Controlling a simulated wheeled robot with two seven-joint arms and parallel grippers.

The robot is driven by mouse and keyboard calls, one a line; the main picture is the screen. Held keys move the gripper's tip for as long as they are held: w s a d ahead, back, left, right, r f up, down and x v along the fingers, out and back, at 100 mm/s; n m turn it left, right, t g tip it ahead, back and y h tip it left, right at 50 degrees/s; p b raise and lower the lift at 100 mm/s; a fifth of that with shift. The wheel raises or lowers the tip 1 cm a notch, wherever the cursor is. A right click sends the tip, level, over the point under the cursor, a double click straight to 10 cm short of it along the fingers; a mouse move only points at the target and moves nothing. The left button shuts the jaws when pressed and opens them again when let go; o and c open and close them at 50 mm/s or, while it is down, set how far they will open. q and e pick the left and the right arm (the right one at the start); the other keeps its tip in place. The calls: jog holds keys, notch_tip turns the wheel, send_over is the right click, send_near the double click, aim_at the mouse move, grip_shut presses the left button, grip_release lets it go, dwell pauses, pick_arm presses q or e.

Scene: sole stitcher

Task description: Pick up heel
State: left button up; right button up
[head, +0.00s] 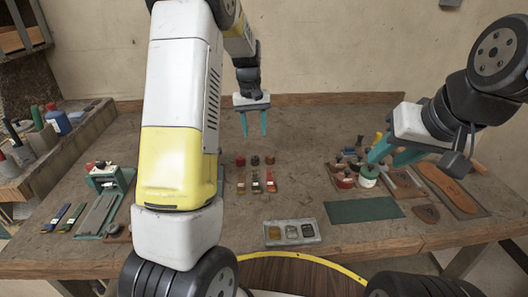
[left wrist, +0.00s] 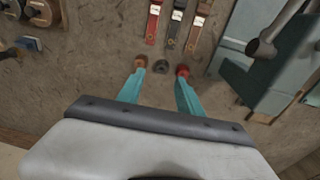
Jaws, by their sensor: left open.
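A small brown rounded piece that looks like the heel (head: 426,213) lies flat on the workbench at the right, just below a larger brown sole (head: 447,187). My left gripper (head: 254,134) is open and empty above the back middle of the bench, far to the left of the heel. In the left wrist view its fingers (left wrist: 160,85) point towards several small round pieces, with nothing gripped. My right gripper (head: 388,160) has its teal fingers apart near a green-and-white spool (head: 369,172), up and left of the heel. The heel does not show in the left wrist view.
A green mat (head: 364,210) lies left of the heel. A grey tray (head: 292,232) sits at the front edge. Three small strips (head: 256,182) lie mid-bench below small round pieces (head: 255,160). A teal device (head: 107,180) stands at the left. The back middle is mostly clear.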

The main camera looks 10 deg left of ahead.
pick_arm(q)
send_over(255, 156)
jog(key=shift+g+y, duration=0.3)
jog(key=shift+g, duration=0.1)
jog(key=f, duration=0.5)
jog(key=shift+s+d+f, duration=0.2)
jog(key=shift+s+d, duration=0.05)
jog(key=shift+s, duration=0.05)
jog(key=f, duration=0.8)
jog(key=shift+a+f, duration=0.1)
jog(key=shift+a, duration=0.1)
grip_shut()
